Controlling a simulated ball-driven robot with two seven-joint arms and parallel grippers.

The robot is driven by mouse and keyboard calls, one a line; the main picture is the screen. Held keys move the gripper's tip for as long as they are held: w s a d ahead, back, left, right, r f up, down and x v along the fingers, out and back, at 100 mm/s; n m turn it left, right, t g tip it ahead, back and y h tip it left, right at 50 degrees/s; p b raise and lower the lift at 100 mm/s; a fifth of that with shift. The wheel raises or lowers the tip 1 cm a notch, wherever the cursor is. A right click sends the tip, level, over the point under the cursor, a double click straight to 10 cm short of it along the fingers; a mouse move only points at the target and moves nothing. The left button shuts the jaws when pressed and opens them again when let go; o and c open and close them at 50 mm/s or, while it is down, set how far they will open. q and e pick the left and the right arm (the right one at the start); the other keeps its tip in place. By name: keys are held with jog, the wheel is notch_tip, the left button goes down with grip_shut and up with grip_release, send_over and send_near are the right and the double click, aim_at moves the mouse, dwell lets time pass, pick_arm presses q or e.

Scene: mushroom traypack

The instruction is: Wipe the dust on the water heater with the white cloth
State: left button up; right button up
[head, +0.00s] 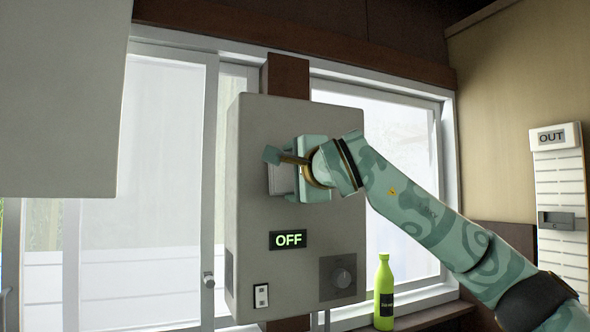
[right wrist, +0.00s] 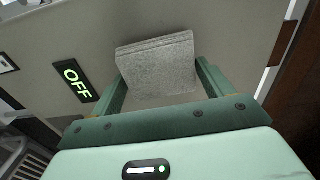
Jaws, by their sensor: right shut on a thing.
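The water heater (head: 262,135) is a grey box on the wall between the windows, with a lit OFF display (head: 288,240) on its front. My right gripper (head: 284,174) is at its upper front face, shut on the cloth. The folded cloth (right wrist: 157,68) looks light grey-white and sits between the two fingers in the right wrist view, close to the heater's face; I cannot tell whether it touches. In the head view only an edge of the cloth (head: 278,180) shows beside the fingers. I cannot make out any dust. My left gripper is not in view.
A green bottle (head: 383,295) stands on the sill below my right arm. A large grey box (head: 60,100) hangs at upper left. A white OUT panel (head: 560,180) is at right.

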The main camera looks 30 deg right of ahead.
jog(key=shift+w+p, duration=0.3)
jog(key=shift+w, duration=0.65)
dwell(0.4)
jog(key=shift+d, duration=0.1)
jog(key=d, duration=0.4)
jog(key=shift+a+b, duration=0.3)
jog(key=shift+a, duration=1.75)
jog(key=shift+s+f+b, duration=0.15)
jog(key=shift+s+b, duration=0.3)
jog(key=shift+b, duration=0.1)
jog(key=shift+s+a+b, duration=0.15)
jog(key=shift+s+b, duration=0.9)
jog(key=shift+s, duration=1.3)
